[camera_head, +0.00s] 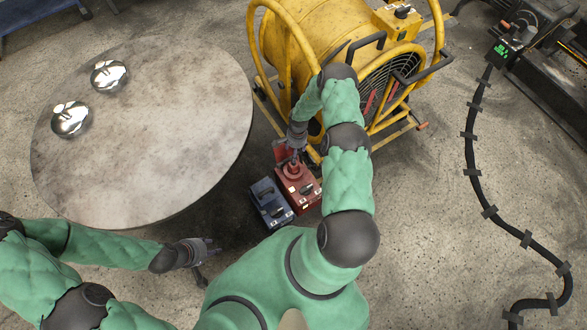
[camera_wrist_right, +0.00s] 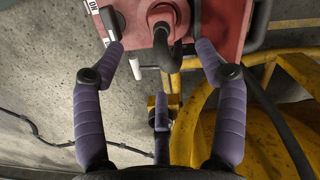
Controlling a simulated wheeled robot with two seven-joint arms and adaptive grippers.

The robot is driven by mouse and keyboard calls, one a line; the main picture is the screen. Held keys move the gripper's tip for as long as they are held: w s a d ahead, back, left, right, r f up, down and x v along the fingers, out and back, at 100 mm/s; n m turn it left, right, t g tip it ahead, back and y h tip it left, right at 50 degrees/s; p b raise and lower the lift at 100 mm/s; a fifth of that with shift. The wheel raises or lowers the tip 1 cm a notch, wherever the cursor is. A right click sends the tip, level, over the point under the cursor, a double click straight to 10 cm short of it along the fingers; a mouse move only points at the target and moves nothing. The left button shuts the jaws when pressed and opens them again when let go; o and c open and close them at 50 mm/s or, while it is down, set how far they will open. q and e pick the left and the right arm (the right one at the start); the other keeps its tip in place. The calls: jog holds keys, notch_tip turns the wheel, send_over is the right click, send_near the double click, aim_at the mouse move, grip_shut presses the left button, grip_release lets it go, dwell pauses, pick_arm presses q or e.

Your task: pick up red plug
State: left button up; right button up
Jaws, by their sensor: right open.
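The red plug (camera_head: 291,169) stands on top of the red box (camera_head: 306,190) on the floor, right of the round table. In the right wrist view the red plug (camera_wrist_right: 168,14) shows at the top edge with a dark cable or stem bending down from it. My right gripper (camera_wrist_right: 158,58) is open, its purple fingers spread to either side of the plug and apart from it. In the head view my right gripper (camera_head: 297,140) is just above the plug, partly hidden by my arm. My left gripper (camera_head: 212,258) is spread open and empty near the table's lower right.
A blue box (camera_head: 270,203) sits beside the red one. A yellow drum fan (camera_head: 330,45) with tube frame stands close behind. The round metal table (camera_head: 150,150) carries two shiny bowls (camera_head: 72,119). A black cable (camera_head: 473,150) runs along the right; floor between is clear.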

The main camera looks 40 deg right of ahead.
jog(key=b, duration=0.2)
send_over(294, 168)
jog(key=w+d, duration=0.2)
notch_tip(294, 168, down, 6)
jog(key=shift+a+r, duration=0.15)
jog(key=shift+r, duration=0.05)
jog(key=shift+s+a+f+b, duration=0.15)
jog(key=shift+f+b, duration=0.5)
jog(key=shift+f, duration=0.65)
jog(key=shift+w+a+f+b, duration=0.15)
jog(key=shift+f+b, duration=0.45)
jog(key=shift+f, duration=0.7)
jog(key=shift+s, duration=0.1)
jog(key=shift+c, duration=0.3)
grip_shut()
